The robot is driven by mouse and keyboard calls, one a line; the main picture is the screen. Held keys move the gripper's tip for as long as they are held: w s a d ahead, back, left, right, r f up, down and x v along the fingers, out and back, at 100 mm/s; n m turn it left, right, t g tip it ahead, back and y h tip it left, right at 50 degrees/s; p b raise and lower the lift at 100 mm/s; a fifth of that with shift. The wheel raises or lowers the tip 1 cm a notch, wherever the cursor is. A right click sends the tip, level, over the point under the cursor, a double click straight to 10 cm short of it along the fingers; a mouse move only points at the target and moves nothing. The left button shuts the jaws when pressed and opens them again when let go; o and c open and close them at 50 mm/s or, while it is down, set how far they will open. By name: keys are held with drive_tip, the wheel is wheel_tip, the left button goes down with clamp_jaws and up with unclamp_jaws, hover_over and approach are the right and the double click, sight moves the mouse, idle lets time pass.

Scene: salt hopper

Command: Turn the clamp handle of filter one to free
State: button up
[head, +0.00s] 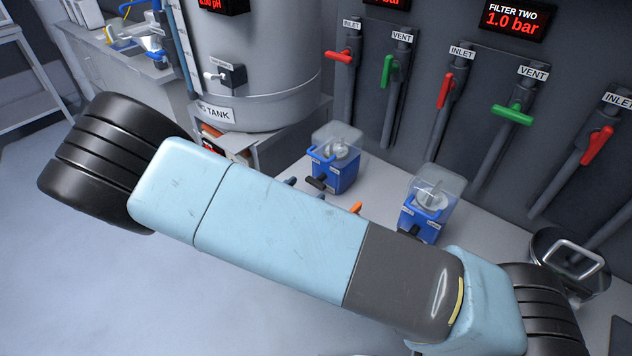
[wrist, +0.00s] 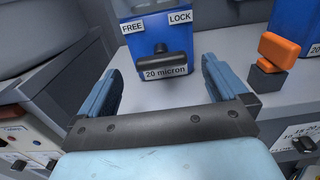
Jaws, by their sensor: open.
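A blue filter housing (wrist: 195,18) stands straight ahead in the wrist view, marked FREE at left and LOCK at right. Its black clamp handle (wrist: 164,66) sticks out at the front, above a "20 micron" label; which mark it points to I cannot tell. In the head view this housing (head: 343,177) is the left one of two, with a clear top. My gripper (wrist: 163,72) is open and empty, with one finger on each side of the handle and apart from it. In the head view my arm hides most of the gripper. No filter number is readable on the housing.
A second blue filter housing (head: 415,222) stands to the right. An orange block on a dark base (wrist: 279,52) sits to the right of my gripper. Inlet and vent pipes with red and green valve handles (head: 512,114) line the back wall. A large tank (head: 255,70) stands at the left.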

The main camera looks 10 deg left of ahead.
sight(313, 184)
drive_tip(key=shift+x, duration=2.85)
drive_tip(key=shift+c, duration=0.5)
drive_tip(key=c, duration=0.9)
drive_tip(key=shift+o, duration=0.2)
